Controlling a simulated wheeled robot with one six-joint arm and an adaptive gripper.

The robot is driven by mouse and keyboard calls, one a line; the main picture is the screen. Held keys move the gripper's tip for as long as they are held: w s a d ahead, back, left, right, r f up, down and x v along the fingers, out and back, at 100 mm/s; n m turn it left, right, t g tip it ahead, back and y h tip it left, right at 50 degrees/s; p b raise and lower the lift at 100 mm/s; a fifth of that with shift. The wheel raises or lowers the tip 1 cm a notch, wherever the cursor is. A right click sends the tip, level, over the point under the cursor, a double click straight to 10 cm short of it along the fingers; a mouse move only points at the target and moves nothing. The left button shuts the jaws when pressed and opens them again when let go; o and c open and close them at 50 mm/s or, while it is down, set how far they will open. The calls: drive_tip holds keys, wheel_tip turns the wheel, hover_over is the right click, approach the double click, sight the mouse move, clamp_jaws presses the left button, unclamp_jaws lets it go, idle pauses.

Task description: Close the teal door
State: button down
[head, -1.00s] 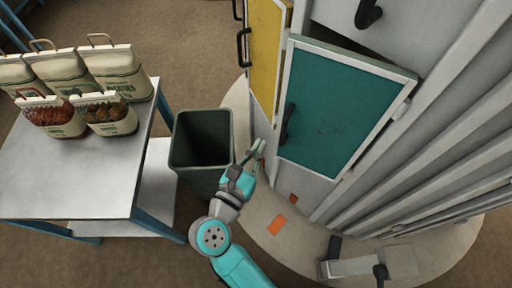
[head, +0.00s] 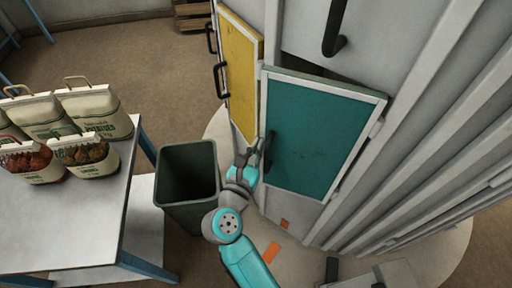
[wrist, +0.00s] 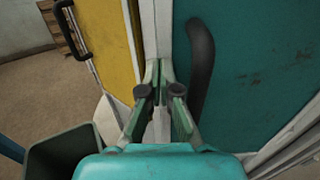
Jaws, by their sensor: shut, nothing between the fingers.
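The teal door (head: 318,136) has a pale frame and a dark handle (head: 269,152) near its left edge. It stands ajar, with a dark gap along its top edge. It also fills the right of the wrist view (wrist: 255,70), with the handle (wrist: 201,65) just right of the fingers. My gripper (head: 262,148) is shut and empty, at the door's left edge beside the handle. In the wrist view my gripper (wrist: 160,98) points at the pale left frame strip. I cannot tell whether the fingers touch it.
A yellow door (head: 240,75) with a dark handle is left of the teal one. A dark green bin (head: 187,190) stands left of my arm. A metal table (head: 75,225) with several sacks (head: 92,110) is at the left. Ribbed grey panels (head: 430,160) are at the right.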

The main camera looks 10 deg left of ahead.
drive_tip(key=shift+w, duration=0.1)
drive_tip(key=w+d+m+g+h, duration=0.1)
drive_tip(key=w+d+m+h, duration=0.1)
drive_tip(key=w, duration=0.5)
drive_tip(key=shift+w+m+h, duration=0.25)
drive_tip(key=shift+m+h, duration=0.05)
drive_tip(key=shift+h, duration=0.6)
drive_tip(key=shift+r, duration=0.1)
